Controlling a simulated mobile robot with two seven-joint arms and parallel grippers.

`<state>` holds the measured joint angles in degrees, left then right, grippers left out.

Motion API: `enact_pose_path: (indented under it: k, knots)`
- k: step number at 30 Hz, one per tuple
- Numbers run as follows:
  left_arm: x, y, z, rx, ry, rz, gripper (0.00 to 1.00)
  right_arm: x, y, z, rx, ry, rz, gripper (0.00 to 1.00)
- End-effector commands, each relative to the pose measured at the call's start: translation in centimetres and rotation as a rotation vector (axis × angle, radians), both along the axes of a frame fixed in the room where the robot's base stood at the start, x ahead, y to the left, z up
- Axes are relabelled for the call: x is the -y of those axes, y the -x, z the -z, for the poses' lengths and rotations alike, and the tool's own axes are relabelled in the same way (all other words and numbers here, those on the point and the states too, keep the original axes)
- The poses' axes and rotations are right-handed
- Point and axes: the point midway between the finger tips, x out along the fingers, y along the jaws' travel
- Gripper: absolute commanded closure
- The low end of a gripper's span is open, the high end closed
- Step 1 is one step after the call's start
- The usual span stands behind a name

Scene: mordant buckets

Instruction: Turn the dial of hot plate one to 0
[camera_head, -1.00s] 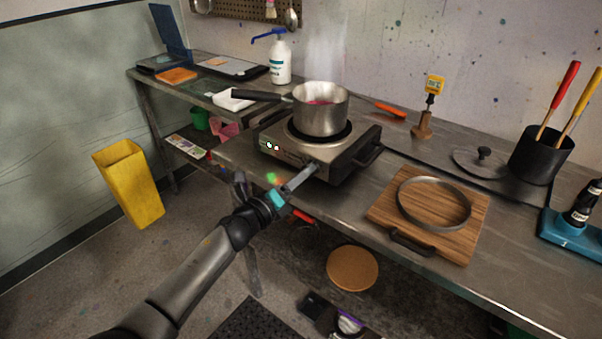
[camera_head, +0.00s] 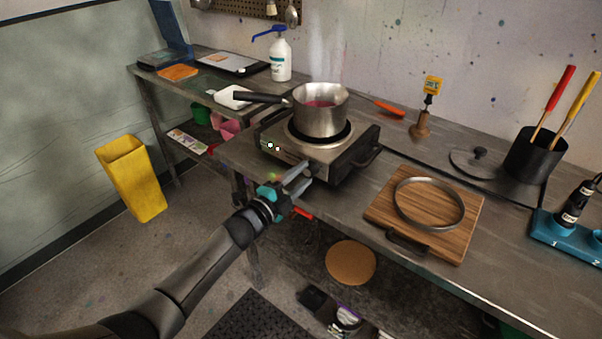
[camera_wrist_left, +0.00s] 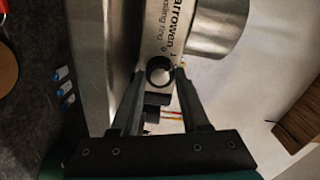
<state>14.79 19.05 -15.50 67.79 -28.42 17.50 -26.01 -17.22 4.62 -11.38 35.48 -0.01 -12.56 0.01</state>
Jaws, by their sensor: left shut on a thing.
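The hot plate (camera_head: 338,163) is a boxy metal burner on the steel bench. A steel pot (camera_head: 320,122) with pinkish-red contents sits on its round burner. Green and red lights show on the front panel. My left gripper (camera_head: 307,170) is at the right part of this front panel. In the left wrist view, its two fingers (camera_wrist_left: 160,76) are shut on the sides of a round dial (camera_wrist_left: 160,66) on the lettered panel. The fingers hide the dial in the head view, and I cannot read its setting. My right gripper is out of view.
A wooden board (camera_head: 380,208) with a metal ring (camera_head: 430,204) lies right of the hot plate. The pot's dark handle (camera_head: 258,97) points left. A white pump bottle (camera_head: 281,62) stands behind. A yellow bin (camera_head: 132,180) is on the floor.

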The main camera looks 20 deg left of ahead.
Motion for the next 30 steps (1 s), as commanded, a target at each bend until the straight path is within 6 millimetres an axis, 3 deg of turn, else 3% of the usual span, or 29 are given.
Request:
enact_pose_path:
  k: [18,30]
  knots:
    - [0.0,0.0,0.0,-0.186,0.51,0.001,1.0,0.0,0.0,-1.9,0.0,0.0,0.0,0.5]
    - [0.0,0.0,0.1,-0.245,0.674,0.0,1.0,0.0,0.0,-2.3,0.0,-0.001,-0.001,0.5]
